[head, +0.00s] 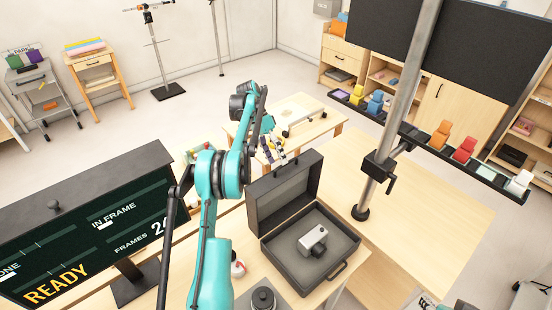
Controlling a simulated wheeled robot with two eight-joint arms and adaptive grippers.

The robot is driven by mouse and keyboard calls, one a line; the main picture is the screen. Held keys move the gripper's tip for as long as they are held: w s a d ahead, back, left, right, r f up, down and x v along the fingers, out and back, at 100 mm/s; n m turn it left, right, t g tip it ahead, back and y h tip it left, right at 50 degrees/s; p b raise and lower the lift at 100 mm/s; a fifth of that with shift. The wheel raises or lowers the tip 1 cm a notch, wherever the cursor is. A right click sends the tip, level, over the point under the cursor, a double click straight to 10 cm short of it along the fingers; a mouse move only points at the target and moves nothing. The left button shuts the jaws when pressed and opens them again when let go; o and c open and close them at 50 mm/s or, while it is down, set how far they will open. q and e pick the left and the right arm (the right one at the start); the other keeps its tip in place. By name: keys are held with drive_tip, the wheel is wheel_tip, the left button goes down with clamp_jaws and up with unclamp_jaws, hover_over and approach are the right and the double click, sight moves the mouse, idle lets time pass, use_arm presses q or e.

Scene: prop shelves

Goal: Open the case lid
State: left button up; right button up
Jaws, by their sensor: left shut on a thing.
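The dark grey case (340,262) stands on the light wooden table with its lid (283,190) raised, tilted up at the back. A small silver-grey camera (313,241) lies in the case's grey interior. A black handle sits on the case's front edge. My left gripper (279,156) is at the lid's upper edge, behind the lid at its top, and is shut on the lid; its fingertips are small and partly hidden there. My teal left arm reaches up from the bottom and bends down to it. My right gripper does not show.
A black sign board (90,225) stands left of my arm. A low wooden table (320,124) stands behind. Bare tabletop (440,215) lies to the right.

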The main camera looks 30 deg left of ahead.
use_arm(q)
drive_tip(key=shift+a, duration=0.1)
drive_tip(key=shift+c, duration=0.7)
wheel_tip(320, 180, up, 10)
drive_tip(key=shift+f, duration=0.1)
drive_tip(key=c, duration=0.4)
